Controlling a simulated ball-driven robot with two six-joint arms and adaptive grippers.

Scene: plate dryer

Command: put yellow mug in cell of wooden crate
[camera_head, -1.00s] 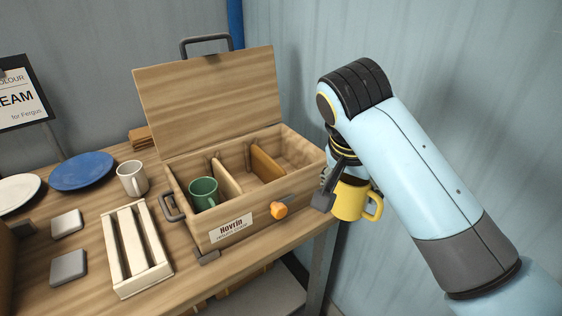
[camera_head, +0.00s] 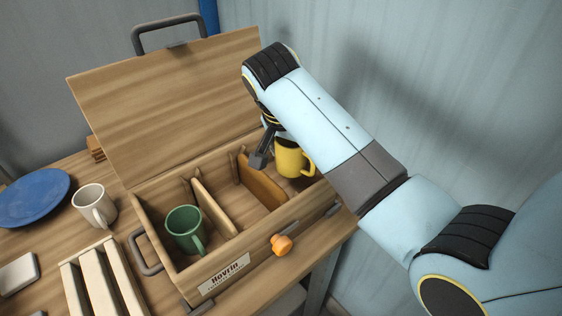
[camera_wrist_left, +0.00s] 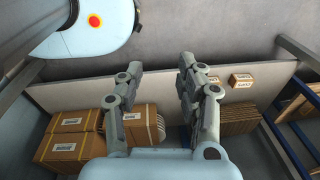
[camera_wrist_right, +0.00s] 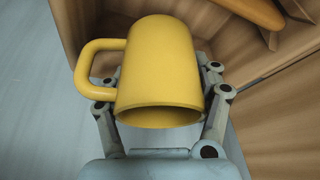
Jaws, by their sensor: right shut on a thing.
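The yellow mug (camera_head: 290,158) is over the right cell of the open wooden crate (camera_head: 244,262) in the head view. My right gripper (camera_head: 262,150) is shut on it. In the right wrist view the mug (camera_wrist_right: 160,75) fills the middle, its handle to the left, between the fingers of the gripper (camera_wrist_right: 160,115). Whether the mug touches the cell floor is not clear. My left gripper (camera_wrist_left: 155,75) shows in the left wrist view with its fingers apart and nothing between them.
A green mug (camera_head: 186,226) stands in the crate's left cell. Two dividers (camera_head: 213,205) (camera_head: 262,184) split the crate. An orange knob (camera_head: 281,244) sits on its front. A white mug (camera_head: 94,205), blue plate (camera_head: 33,198) and slatted rack (camera_head: 98,280) are to the left. The raised lid (camera_head: 170,105) stands behind.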

